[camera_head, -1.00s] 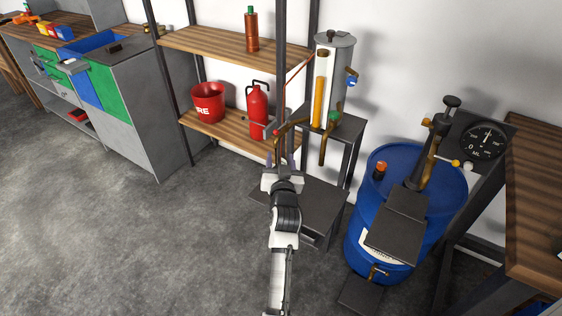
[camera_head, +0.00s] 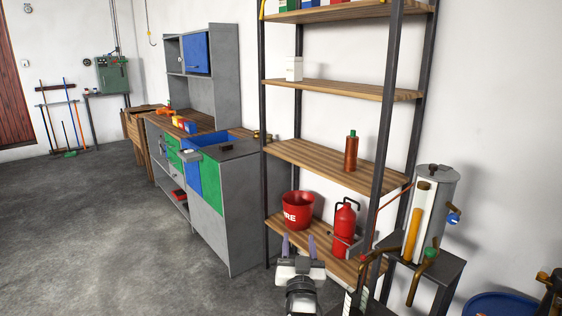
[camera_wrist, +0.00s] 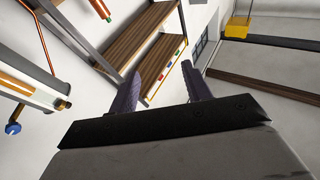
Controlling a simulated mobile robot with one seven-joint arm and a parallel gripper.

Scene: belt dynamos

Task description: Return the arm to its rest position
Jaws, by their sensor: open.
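My gripper (camera_head: 297,246) is at the bottom middle of the head view, in front of the lower part of the shelf rack. Its two purple fingers point up and stand apart with nothing between them. In the wrist view my gripper (camera_wrist: 160,92) also shows spread, empty fingers. Beyond them are wooden shelves (camera_wrist: 160,65), white wall and a yellow object (camera_wrist: 237,27). Most of my arm is below the head view's edge.
The shelf rack (camera_head: 335,160) holds a red bucket (camera_head: 297,210), a red canister (camera_head: 344,228) and a copper bottle (camera_head: 351,152). A cylinder apparatus (camera_head: 431,215) stands at right on a dark stand. A grey workbench (camera_head: 235,215) is left. Open floor (camera_head: 90,230) lies further left.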

